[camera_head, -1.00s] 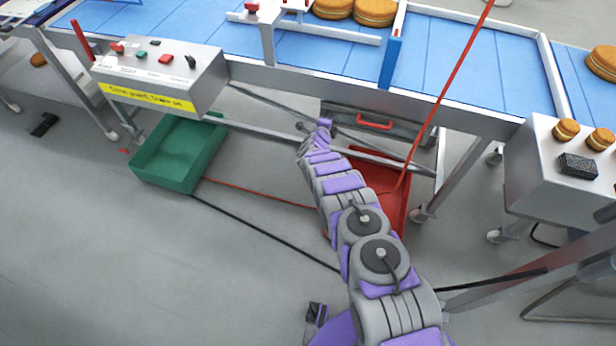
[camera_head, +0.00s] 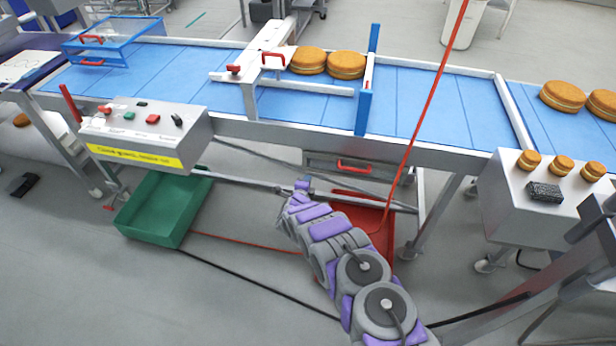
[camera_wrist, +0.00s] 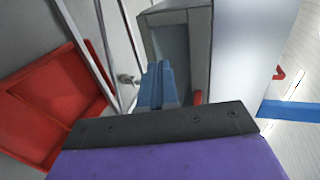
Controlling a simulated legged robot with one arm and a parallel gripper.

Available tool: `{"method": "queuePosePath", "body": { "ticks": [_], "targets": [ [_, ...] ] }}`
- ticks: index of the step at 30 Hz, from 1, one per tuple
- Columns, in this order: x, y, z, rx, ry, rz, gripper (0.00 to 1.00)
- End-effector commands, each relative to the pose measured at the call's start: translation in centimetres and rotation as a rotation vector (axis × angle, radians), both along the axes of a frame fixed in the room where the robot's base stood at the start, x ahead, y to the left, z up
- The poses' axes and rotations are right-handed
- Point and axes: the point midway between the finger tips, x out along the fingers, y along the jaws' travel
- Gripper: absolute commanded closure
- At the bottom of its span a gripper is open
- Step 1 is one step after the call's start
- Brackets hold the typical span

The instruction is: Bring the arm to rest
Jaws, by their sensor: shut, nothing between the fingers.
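My arm, grey and purple, reaches from the lower right up toward the underside of the conveyor in the head view. My gripper (camera_head: 303,184) is at its far end, just below the conveyor frame. In the wrist view the blue fingers of my gripper (camera_wrist: 158,84) are together with nothing between them. They point toward a grey open-fronted box (camera_wrist: 178,40) under the conveyor. I cannot tell whether they touch it.
A blue conveyor (camera_head: 300,105) carries filled rounds (camera_head: 346,64). A green crate (camera_head: 160,215) stands on the floor at left. A red crate (camera_head: 378,228) is behind my arm, also in the wrist view (camera_wrist: 55,100). A red slanting line (camera_head: 430,100) crosses the view.

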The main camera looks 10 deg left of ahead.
Motion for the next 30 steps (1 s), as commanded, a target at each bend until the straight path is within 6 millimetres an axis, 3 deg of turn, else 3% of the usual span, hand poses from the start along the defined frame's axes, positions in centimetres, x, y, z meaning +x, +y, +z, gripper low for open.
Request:
{"method": "queuePosePath", "body": {
  "ticks": [9, 15, 25, 30],
  "targets": [
    [-3.7, 0.2, 1.3, -0.001, 0.002, 0.003, 1.00],
    [-5.0, 0.2, 1.7, 0.000, 0.000, 0.002, 1.00],
    [-5.0, 0.1, 2.0, -0.006, 0.004, 0.007, 1.00],
    [-3.5, -0.5, 5.0, -0.060, 0.041, 0.055, 1.00]
  ]
}}
